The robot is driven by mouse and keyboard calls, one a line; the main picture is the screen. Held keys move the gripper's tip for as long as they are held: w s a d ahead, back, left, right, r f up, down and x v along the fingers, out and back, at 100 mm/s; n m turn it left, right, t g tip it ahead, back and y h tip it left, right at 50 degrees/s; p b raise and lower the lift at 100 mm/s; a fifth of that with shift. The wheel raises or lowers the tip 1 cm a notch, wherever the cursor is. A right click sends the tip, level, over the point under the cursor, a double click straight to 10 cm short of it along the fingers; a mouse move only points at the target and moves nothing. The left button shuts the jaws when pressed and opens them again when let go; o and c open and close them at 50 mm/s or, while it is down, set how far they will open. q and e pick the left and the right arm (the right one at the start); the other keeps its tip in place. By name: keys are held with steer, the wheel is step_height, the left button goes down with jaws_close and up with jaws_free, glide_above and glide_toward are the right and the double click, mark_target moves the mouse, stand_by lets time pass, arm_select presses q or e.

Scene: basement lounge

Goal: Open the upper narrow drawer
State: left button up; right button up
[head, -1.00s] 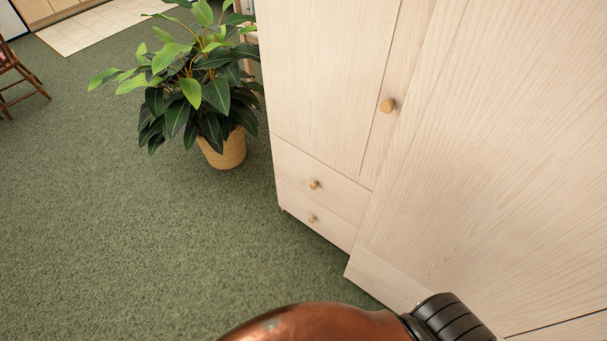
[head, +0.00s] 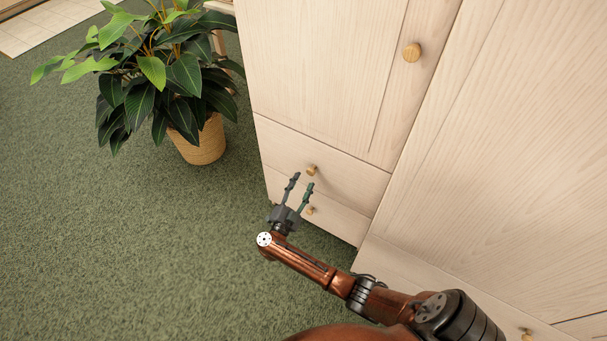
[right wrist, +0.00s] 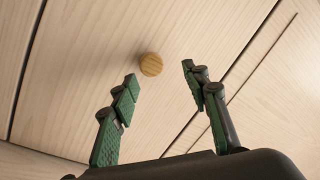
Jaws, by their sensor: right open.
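The upper narrow drawer (head: 345,180) is a pale wood front low on the wardrobe, closed, with a round wooden knob (head: 312,170). A lower drawer (head: 335,217) with its own knob (head: 309,210) is below it, partly behind my right gripper. My right gripper (head: 301,180) is open and empty, its fingertips just short of the upper knob in the head view. In the right wrist view a round knob (right wrist: 151,65) is ahead of the fingertips, between them and nearer the left finger; nothing touches it. My left gripper is not in view.
The tall wardrobe door (head: 320,70) above has a knob (head: 412,52). A wide wardrobe panel (head: 500,150) stands at the right. A potted plant (head: 200,143) stands on the green carpet left of the wardrobe. The carpet in front is clear.

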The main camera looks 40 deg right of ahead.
mark_target(310, 174)
steer(key=w+d+g+b, duration=0.1)
steer(key=d+m+g+b, duration=0.1)
steer(key=d, duration=0.1)
steer(key=w+d+m+g+b, duration=0.1)
steer(key=d, duration=0.1)
steer(key=shift+w+f, duration=0.3)
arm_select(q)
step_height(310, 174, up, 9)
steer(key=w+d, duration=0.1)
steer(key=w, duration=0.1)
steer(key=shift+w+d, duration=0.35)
arm_select(e)
steer(key=shift+w+d+r, duration=0.15)
steer(key=shift+w+d, duration=0.05)
steer(key=shift+d, duration=0.3)
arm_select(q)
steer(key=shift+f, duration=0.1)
arm_select(e)
steer(key=shift+c, duration=0.4)
jaws_close()
